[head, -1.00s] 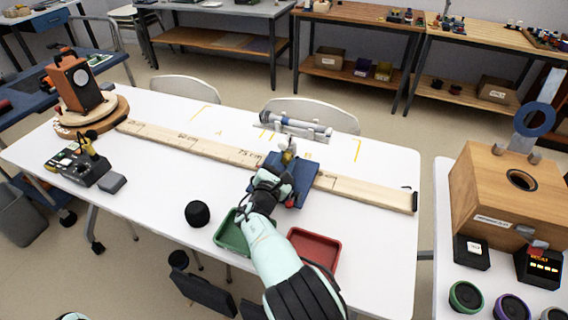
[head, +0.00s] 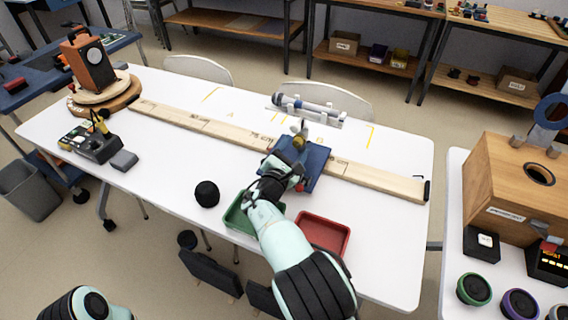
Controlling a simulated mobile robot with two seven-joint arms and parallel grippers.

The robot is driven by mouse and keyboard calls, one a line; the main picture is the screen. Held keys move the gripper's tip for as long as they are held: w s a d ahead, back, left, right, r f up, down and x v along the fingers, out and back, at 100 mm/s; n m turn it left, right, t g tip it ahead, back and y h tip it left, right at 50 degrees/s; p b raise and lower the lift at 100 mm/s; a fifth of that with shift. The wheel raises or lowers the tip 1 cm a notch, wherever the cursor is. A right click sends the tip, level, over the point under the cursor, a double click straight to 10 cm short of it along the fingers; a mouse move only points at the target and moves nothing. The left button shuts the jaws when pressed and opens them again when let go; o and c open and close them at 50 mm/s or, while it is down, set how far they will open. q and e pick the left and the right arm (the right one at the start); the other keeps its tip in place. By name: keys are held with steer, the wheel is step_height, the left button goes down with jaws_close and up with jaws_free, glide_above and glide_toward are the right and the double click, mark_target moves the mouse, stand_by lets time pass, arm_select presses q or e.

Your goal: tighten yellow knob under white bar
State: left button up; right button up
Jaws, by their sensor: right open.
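A small yellowish knob (head: 300,129) stands upright at the far edge of a blue plate (head: 313,160), just on the near side of a white bar (head: 322,119). A grey cylinder (head: 306,104) lies along the bar. My right gripper (head: 294,171) is over the near left part of the blue plate, short of the knob. It is open, with nothing seen between its fingers; their tips are small and partly hidden by the hand. My left arm shows only as a piece at the lower left; its gripper is out of view.
A long wooden ruler beam (head: 380,181) crosses the white table (head: 170,175), passing at the blue plate.

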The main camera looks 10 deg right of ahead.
arm_select(q)
steer(key=shift+g, duration=0.6)
steer(key=s, duration=0.1)
steer(key=s+d+r+p, duration=0.1)
steer(key=s+r+p, duration=0.1)
steer(key=shift+s+d+r, duration=0.2)
steer(key=shift+d, duration=0.2)
arm_select(e)
steer(key=v, duration=1.2)
